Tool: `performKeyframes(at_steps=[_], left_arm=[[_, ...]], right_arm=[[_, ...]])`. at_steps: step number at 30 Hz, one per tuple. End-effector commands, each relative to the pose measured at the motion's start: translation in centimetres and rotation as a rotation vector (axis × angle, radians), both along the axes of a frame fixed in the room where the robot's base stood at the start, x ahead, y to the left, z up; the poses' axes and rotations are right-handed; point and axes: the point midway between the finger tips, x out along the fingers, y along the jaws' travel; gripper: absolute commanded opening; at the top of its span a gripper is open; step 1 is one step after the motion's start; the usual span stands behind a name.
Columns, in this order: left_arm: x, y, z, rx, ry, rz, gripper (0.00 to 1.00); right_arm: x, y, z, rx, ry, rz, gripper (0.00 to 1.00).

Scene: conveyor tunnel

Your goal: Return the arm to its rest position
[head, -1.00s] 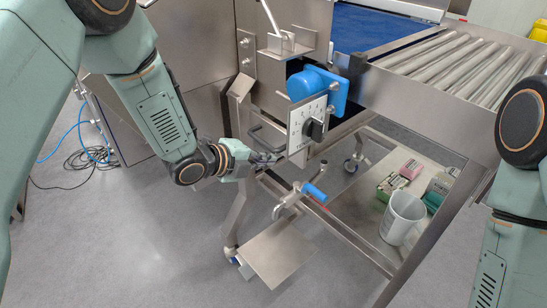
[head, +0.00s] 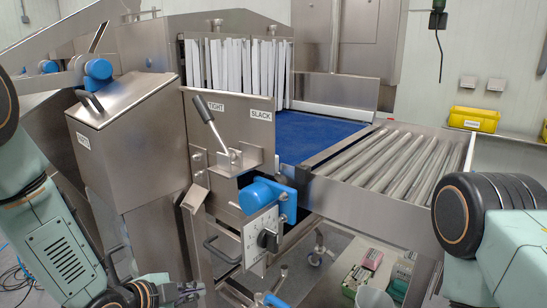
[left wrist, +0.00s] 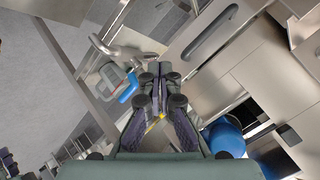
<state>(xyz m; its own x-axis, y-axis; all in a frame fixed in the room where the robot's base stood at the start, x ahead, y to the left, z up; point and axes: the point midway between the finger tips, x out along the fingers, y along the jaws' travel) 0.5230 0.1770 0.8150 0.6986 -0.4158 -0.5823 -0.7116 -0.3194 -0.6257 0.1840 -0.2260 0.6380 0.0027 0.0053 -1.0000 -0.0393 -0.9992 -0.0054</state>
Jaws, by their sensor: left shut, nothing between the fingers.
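My left arm (head: 60,245) comes in from the left edge of the head view, bent downward. My left gripper (head: 192,290) is low in that view, left of the dial plate, and partly cut off by the bottom edge. In the left wrist view the gripper's fingers (left wrist: 160,72) are together with nothing between them. The fingers appear free of the machine. My right arm (head: 500,235) shows at the right edge of the head view; its gripper is out of sight.
The dial plate (head: 262,240) with its black knob and the blue housing (head: 268,195) stand close right of my left gripper. A lever (head: 206,110) sits above. A blue-handled valve (left wrist: 128,88) shows in the left wrist view. Rollers (head: 395,165) lie right. Grey floor (left wrist: 40,85) is open.

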Motion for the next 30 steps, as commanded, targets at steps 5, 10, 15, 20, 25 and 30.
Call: performKeyframes(at_steps=[5,10,15,20,25,30], left_arm=[[-5.3,1.4,-5.3,-0.230,0.334,0.395,0.00],[-13.9,3.0,-11.2,-0.374,0.649,0.850,0.00],[-23.9,4.6,-15.2,-0.367,0.858,1.223,0.00],[-31.0,5.3,-16.8,-0.257,0.964,1.335,0.00],[-33.8,5.2,-17.8,-0.205,1.016,1.333,0.00],[-34.0,5.2,-17.8,-0.202,1.019,1.333,0.00]], right_arm=[[0.0,0.0,0.0,0.000,0.001,0.000,0.40],[0.0,0.0,0.0,0.000,0.001,0.000,0.40],[0.0,0.0,0.0,0.000,0.000,0.000,0.40],[0.0,0.0,0.0,0.000,0.001,0.000,0.40],[0.0,0.0,0.0,0.000,0.000,0.000,0.40],[0.0,0.0,0.0,0.000,0.000,0.000,0.40]])
